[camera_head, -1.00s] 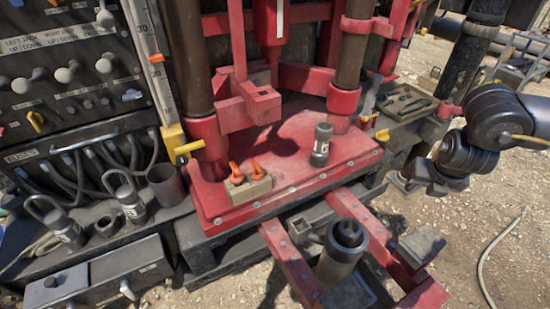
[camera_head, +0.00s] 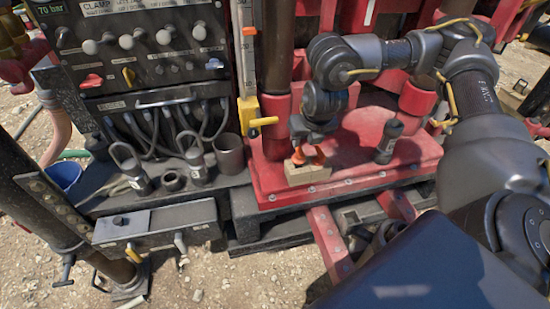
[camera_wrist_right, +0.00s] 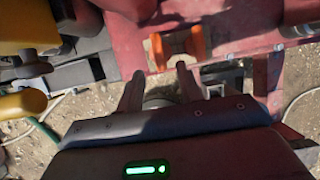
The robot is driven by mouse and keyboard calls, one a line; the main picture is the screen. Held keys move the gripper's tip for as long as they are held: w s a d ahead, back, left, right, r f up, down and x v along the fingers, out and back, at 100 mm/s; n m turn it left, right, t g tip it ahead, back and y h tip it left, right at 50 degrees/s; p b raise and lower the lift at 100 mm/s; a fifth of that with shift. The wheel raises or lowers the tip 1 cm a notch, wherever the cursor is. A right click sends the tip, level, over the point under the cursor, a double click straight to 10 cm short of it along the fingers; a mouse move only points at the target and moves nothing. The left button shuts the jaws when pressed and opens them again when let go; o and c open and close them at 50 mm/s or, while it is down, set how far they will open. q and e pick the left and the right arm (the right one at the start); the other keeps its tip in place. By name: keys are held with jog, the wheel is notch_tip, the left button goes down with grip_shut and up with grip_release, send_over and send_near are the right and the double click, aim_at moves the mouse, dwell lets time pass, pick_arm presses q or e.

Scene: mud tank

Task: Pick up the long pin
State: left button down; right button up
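Two orange-handled pins stand in a pale wooden block (camera_head: 307,174) on the red base plate; which one is the long pin, I cannot tell. One orange handle (camera_head: 299,157) shows under my right gripper, partly hidden, and another (camera_head: 320,156) is just right of it. My right gripper (camera_head: 303,147) is pointed down, close above the block. In the right wrist view its two fingers (camera_wrist_right: 160,75) are apart with nothing held between them, and orange handle parts (camera_wrist_right: 197,42) lie just beyond the tips. My left gripper is not in view.
A dark cylinder (camera_head: 389,142) stands on the red plate (camera_head: 345,184) right of the block. A yellow handle (camera_head: 263,122) sticks out left of it. Shackles (camera_head: 130,166) and a cup (camera_head: 229,154) stand on the left ledge. Red columns rise close behind.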

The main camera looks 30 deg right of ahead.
aim_at(299, 150)
jog(key=shift+o, duration=0.7)
jog(key=shift+w+a, duration=0.15)
jog(key=shift+o, duration=2.2)
jog(key=shift+f, duration=0.15)
jog(key=b+x, duration=0.1)
jog(key=x, duration=0.4)
jog(key=shift+w+f+b, duration=0.2)
jog(key=shift+b, duration=0.1)
jog(key=shift+d+b+x, duration=0.2)
jog(key=shift+b+x, duration=0.65)
jog(key=shift+x, duration=1.65)
